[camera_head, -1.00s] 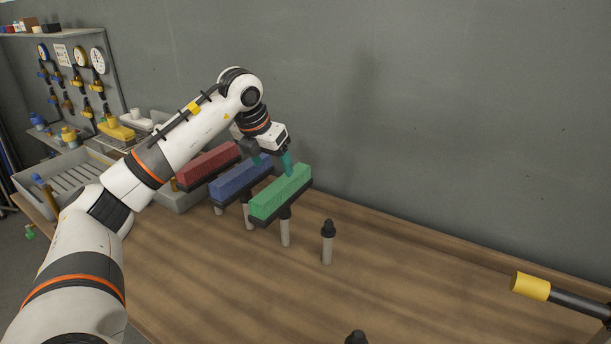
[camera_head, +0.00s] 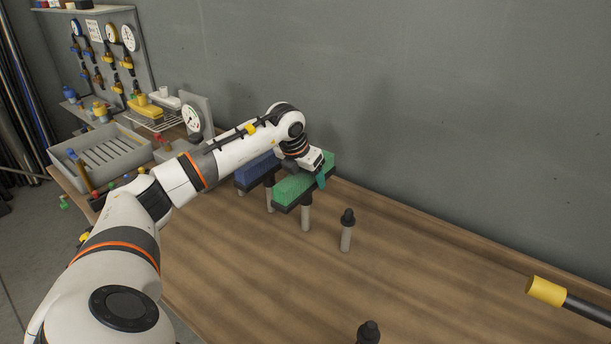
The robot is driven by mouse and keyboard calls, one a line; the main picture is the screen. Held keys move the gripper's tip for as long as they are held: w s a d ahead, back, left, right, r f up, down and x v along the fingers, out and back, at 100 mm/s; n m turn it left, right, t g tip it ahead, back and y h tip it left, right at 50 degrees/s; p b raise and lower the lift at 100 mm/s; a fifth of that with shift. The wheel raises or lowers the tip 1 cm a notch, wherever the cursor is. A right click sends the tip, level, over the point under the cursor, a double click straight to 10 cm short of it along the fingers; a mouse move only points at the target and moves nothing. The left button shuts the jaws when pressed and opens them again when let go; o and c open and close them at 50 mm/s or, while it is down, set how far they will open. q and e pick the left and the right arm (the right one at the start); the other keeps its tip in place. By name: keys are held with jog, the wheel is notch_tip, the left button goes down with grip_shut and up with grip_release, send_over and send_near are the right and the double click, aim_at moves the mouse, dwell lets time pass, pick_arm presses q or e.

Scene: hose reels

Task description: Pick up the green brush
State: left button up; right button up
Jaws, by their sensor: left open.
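The green brush (camera_head: 289,191) is a block of green bristles on a dark base, resting on a grey post on the wooden workbench. My left gripper (camera_head: 318,179) is open at the right, far part of the green brush. One teal finger shows against the brush's right end; the other finger is hidden, so I cannot tell whether they touch or straddle it. The blue brush (camera_head: 258,170) is just left of the green one, partly behind my arm. My right gripper is not in view.
A bare post with a black top (camera_head: 346,230) stands right of the brushes, and another black top (camera_head: 368,332) shows at the bottom edge. A yellow-ended black rod (camera_head: 546,291) is at the right. A grey tray (camera_head: 100,157) lies left. The wooden bench (camera_head: 430,270) is clear at centre right.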

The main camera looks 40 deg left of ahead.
pick_arm(q)
jog(key=shift+w+f, duration=0.2)
jog(key=shift+f, duration=0.3)
jog(key=shift+r, duration=0.1)
jog(key=c, duration=1.2)
jog(key=shift+c, duration=0.2)
